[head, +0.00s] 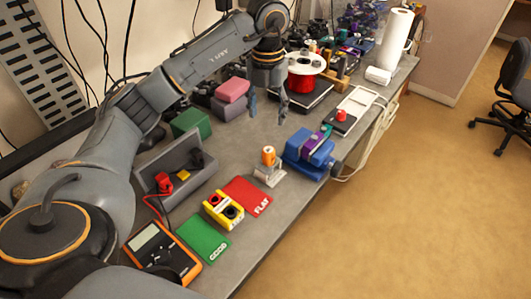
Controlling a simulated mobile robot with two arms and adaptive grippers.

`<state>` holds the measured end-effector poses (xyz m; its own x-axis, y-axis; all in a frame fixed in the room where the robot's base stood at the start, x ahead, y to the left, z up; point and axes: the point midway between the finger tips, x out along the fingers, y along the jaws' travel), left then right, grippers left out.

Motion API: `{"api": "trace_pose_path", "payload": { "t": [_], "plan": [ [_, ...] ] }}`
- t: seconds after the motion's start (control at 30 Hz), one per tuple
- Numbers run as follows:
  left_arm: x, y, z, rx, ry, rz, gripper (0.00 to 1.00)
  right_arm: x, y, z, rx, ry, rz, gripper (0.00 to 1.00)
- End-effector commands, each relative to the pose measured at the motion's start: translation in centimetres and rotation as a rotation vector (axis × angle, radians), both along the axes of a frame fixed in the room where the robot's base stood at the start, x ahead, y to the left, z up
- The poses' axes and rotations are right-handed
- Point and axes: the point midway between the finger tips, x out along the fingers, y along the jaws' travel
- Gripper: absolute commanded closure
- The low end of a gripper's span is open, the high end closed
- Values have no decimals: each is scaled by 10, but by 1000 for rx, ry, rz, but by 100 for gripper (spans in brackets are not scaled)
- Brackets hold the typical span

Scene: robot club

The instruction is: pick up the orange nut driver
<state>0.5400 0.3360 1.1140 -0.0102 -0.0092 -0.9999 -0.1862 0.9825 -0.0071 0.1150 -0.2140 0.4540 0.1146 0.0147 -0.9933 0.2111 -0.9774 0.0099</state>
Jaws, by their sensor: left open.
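An orange handle, which looks like the orange nut driver (268,154), stands upright in a small pale holder (271,174) near the middle of the bench. Its lower part is hidden in the holder. My left gripper (268,107) points down over the bench, behind the nut driver in the head view. Its two fingers are spread apart with nothing between them. My right gripper is not in view.
A blue vise-like block (309,153) stands just right of the holder. A red mat (246,196), a yellow box (223,209), a green mat (204,240) and a multimeter (160,254) lie nearer. A red spool (303,76) stands behind. The bench's right edge is close.

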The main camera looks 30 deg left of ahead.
Motion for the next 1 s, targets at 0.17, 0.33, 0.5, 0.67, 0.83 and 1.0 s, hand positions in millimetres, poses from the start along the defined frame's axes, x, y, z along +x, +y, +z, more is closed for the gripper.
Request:
{"api": "trace_pose_path", "payload": {
  "t": [0.17, 0.33, 0.5, 0.67, 0.83, 1.0],
  "plan": [
    [-2, -2, -30, -1, 8, -2, 41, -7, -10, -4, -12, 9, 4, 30],
    [-2, -1, -60, -1, 8, -2, 41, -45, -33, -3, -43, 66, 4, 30],
    [-2, -1, -78, -1, 3, -3, 41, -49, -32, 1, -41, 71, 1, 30],
    [-2, -2, -89, -1, 5, -3, 41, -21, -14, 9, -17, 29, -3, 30],
    [-2, -2, -115, -1, 7, -3, 41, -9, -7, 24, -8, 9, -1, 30],
    [-1, -3, -132, -2, 3, -4, 41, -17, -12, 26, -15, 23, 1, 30]
  ]
}}
